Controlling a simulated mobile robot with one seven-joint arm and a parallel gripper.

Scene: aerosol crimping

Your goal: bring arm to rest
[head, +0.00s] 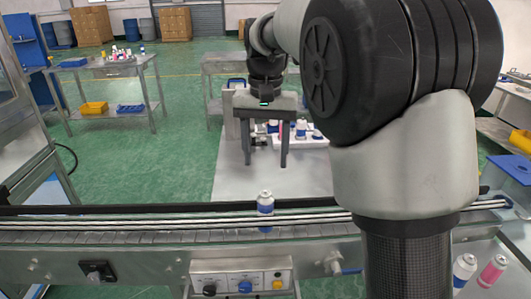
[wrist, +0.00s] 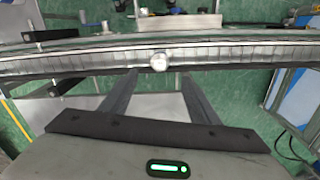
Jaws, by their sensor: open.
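My gripper (head: 267,160) hangs from my arm in the upper middle of the head view, its two dark fingers apart and pointing down with nothing between them. In the wrist view my gripper (wrist: 157,75) also shows both fingers spread and empty. A white can with a blue band (head: 265,202) stands upright on the conveyor (head: 160,236), below and nearer than the fingers in the head view. In the wrist view the can's round top (wrist: 158,62) shows just past the fingertips, apart from them. My upper arm hides much of the right side of the head view.
A pale table (head: 235,182) beyond the conveyor holds several small cans and a white block. A blue and a pink can (head: 492,270) stand at the lower right. A control box (head: 240,279) fronts the conveyor. A side table (head: 105,65) stands far left on open green floor.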

